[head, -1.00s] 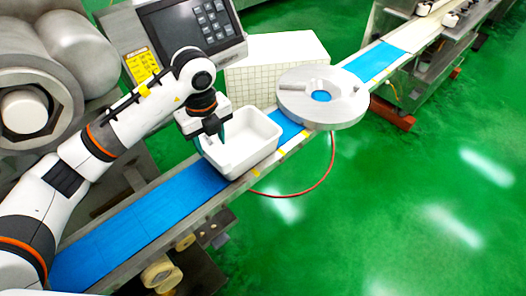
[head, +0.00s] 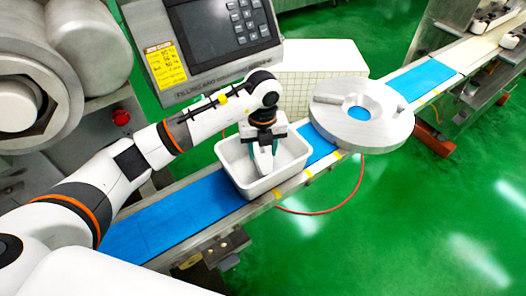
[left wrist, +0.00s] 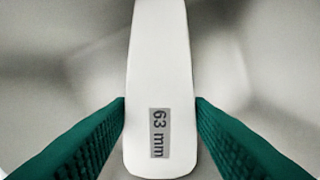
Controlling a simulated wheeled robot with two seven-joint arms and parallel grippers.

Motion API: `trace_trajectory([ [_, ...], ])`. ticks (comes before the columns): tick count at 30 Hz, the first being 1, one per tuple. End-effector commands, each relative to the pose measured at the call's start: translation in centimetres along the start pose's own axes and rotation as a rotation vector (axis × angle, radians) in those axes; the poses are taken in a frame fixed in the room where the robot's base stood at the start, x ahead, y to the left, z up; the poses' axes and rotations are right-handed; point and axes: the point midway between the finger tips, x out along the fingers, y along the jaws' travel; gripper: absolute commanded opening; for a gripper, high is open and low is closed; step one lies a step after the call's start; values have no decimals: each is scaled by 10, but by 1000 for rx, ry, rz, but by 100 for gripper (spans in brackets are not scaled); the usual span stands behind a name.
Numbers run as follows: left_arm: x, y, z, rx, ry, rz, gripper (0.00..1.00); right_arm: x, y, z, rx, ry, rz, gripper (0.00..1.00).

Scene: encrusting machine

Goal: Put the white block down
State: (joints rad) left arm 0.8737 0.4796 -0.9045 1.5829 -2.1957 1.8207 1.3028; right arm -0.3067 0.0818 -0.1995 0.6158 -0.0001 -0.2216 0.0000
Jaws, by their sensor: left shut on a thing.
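The white block (left wrist: 160,60), long with a rounded end and a "63 mm" label, is between the green fingers of my left gripper (left wrist: 160,118) in the left wrist view. The fingers touch it on both sides. In the head view my left gripper (head: 265,148) points down into a white open tray (head: 238,178), with the block (head: 265,163) hanging upright below it. I cannot tell whether the block touches the tray floor. My right gripper is not in view.
The tray stands on a blue conveyor belt (head: 160,223). A round metal disc (head: 388,125) sits over the belt to its right. A control panel (head: 215,40) and a pale gridded box (head: 318,75) stand behind. Green floor lies in front.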

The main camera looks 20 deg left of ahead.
Motion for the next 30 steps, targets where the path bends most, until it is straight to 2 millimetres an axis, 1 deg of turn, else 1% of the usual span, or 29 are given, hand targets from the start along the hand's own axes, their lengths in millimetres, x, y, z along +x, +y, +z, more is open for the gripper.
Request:
trace_trajectory([
  [1,8,0,1,-2,-4,-2,18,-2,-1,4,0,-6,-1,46],
  [4,18,0,0,0,-1,0,18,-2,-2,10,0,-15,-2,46],
  [11,19,0,0,0,0,0,18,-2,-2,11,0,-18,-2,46],
  [14,23,0,0,0,0,0,18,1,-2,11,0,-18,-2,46],
  [15,22,0,0,0,0,-1,49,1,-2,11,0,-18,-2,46],
  [17,22,0,0,0,0,-1,59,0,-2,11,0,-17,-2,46],
  [18,22,0,0,0,-1,-1,65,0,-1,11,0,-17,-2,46],
  [19,22,0,0,0,-1,-1,68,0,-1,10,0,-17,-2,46],
  [26,22,0,0,0,-1,-1,68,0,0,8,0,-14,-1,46],
  [29,17,0,0,0,0,0,68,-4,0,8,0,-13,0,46],
  [30,12,-2,-3,-1,1,0,68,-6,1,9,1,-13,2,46],
])
